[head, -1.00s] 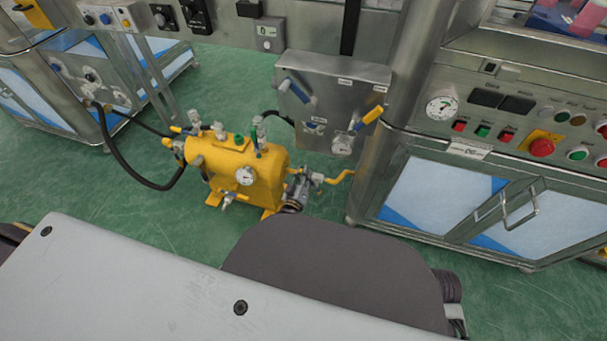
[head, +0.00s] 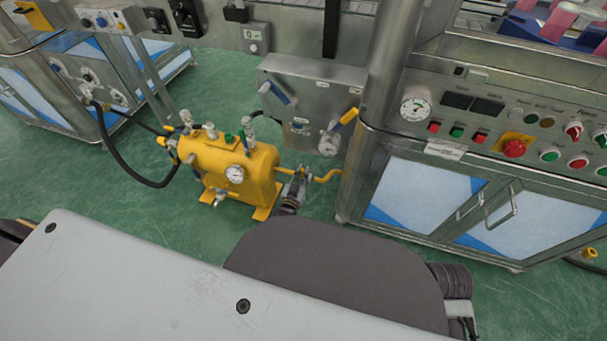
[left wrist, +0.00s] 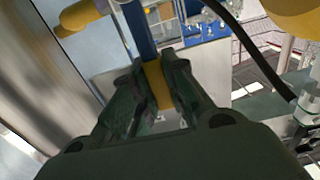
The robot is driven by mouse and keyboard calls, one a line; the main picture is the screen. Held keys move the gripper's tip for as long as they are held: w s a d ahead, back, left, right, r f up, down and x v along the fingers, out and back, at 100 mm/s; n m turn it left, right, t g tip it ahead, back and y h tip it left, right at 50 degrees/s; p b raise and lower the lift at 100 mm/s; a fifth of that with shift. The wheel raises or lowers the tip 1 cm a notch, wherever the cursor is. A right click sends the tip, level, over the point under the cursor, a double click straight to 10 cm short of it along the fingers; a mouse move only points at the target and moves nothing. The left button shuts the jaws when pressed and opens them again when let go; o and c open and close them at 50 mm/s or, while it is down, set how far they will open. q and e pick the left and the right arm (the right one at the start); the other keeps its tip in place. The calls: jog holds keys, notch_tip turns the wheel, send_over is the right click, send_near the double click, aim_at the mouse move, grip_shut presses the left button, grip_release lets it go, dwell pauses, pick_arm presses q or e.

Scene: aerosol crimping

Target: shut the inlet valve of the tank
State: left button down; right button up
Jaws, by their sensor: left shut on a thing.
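The yellow tank (head: 228,165) stands on the green floor in the head view, with gauges and small fittings on it. A yellow pipe (head: 326,177) runs from its right side towards the steel cabinet. My left gripper (head: 299,178) is at this pipe, just right of the tank. In the left wrist view, its dark fingers (left wrist: 153,95) are shut on a flat valve handle, blue above (left wrist: 141,36) and yellow between the fingers (left wrist: 155,82). The valve body is not clear in either view. My right gripper is not in view.
A steel panel box (head: 312,105) with blue and yellow levers is behind the gripper. The steel cabinet (head: 425,195) with buttons stands close on the right. A black hose (head: 128,172) loops left of the tank. Green floor is open in front of the tank.

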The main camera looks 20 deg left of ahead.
pick_arm(q)
jog(key=shift+s+d+f, duration=0.1)
jog(key=shift+f, duration=0.05)
jog(key=c, duration=1.4)
grip_release()
jog(key=shift+c, duration=0.2)
jog(key=shift+s, duration=0.7)
jog(key=shift+s+a, duration=0.2)
jog(key=shift+s, duration=5.05)
jog(key=shift+w, duration=0.15)
